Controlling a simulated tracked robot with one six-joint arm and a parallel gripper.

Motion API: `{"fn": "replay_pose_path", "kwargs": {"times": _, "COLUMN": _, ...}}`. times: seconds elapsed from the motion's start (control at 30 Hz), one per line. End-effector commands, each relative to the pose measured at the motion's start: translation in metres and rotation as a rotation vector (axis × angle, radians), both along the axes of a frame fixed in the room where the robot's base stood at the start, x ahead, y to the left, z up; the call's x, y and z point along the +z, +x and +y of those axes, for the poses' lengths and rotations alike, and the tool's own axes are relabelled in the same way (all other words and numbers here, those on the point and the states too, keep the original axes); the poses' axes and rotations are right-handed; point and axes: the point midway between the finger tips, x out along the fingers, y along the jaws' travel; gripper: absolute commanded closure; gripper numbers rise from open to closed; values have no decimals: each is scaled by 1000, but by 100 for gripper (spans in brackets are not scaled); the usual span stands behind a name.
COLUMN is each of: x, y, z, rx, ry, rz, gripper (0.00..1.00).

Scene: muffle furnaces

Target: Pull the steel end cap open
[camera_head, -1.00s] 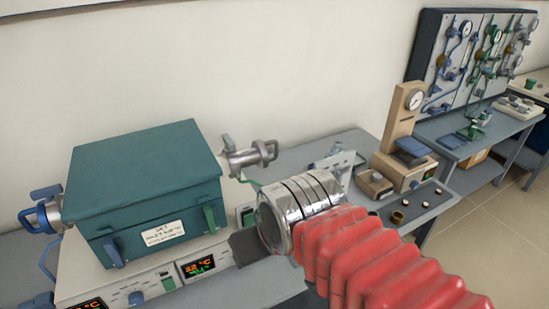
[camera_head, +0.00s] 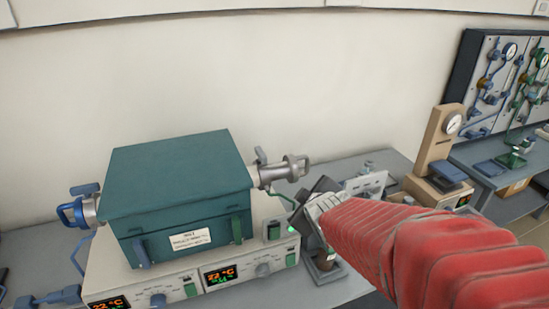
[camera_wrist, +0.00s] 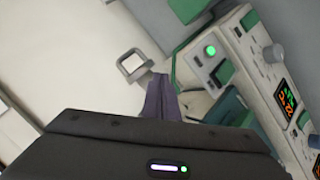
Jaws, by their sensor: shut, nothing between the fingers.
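The steel end cap (camera_head: 283,172) sits on the tube stub at the right side of the green furnace (camera_head: 180,185), with a loop handle sticking out to the right. A squarish pale loop in the wrist view (camera_wrist: 133,65) looks like this handle.
The controller box (camera_head: 238,275) with lit displays stands under the furnace. A blue fitting (camera_head: 80,210) is on the furnace's left side. A small dark stand (camera_head: 325,268) is below my gripper. A beige gauge stand (camera_head: 443,150) is to the right.

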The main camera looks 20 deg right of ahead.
Motion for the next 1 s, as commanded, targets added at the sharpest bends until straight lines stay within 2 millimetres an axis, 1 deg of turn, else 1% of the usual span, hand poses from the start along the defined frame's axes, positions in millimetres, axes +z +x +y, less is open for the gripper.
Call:
{"fn": "replay_pose_path", "kwargs": {"times": 0.03, "x": -7, "y": 7, "z": -9, "rx": 37, "ry": -64, "rz": -9, "gripper": 100}}
{"fn": "replay_pose_path", "kwargs": {"times": 0.2, "x": -16, "y": 30, "z": -30, "rx": 131, "ry": -225, "rz": -85, "gripper": 100}}
{"fn": "replay_pose_path", "kwargs": {"times": 0.43, "x": -30, "y": 49, "z": -50, "rx": 251, "ry": -433, "rz": -194, "gripper": 100}}
{"fn": "replay_pose_path", "kwargs": {"times": 0.6, "x": -39, "y": 53, "z": -60, "rx": 321, "ry": -577, "rz": -286, "gripper": 100}}
{"fn": "replay_pose_path", "kwargs": {"times": 0.8, "x": -46, "y": 48, "z": -68, "rx": 368, "ry": -719, "rz": -391, "gripper": 100}}
{"fn": "replay_pose_path", "kwargs": {"times": 1.0, "x": -46, "y": 44, "z": -70, "rx": 379, "ry": -785, "rz": -446, "gripper": 100}}
